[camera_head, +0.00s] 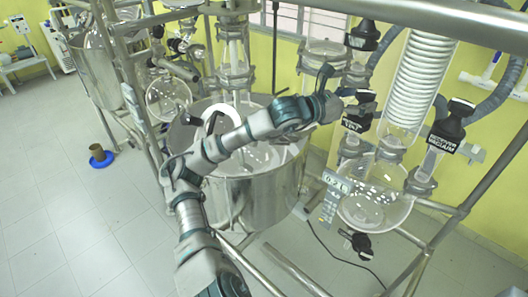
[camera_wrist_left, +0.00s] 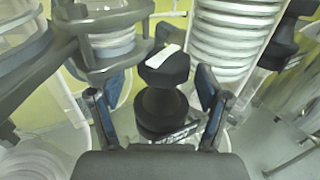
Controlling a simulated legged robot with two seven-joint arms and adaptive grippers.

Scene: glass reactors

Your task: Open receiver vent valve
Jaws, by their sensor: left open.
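The vent valve (camera_head: 357,115) has a black handle with a white "VENT" label and sits above the glass receiver flask (camera_head: 375,207). My left gripper (camera_head: 338,92) reaches it from the left in the head view. In the left wrist view, the black valve handle (camera_wrist_left: 164,72) with a white label on top stands between the spread blue fingers of my left gripper (camera_wrist_left: 148,88). The fingers are open, with gaps visible on both sides of the handle. The far side of the handle is hidden. My right gripper is in neither view.
A black valve labelled "RECEIVER VACUUM" (camera_head: 450,127) is to the right, beside the coiled condenser (camera_head: 420,80). Metal frame bars (camera_head: 455,215) surround the glassware. A steel vessel (camera_head: 258,185) stands below my arm. Open floor (camera_head: 60,200) lies at the left.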

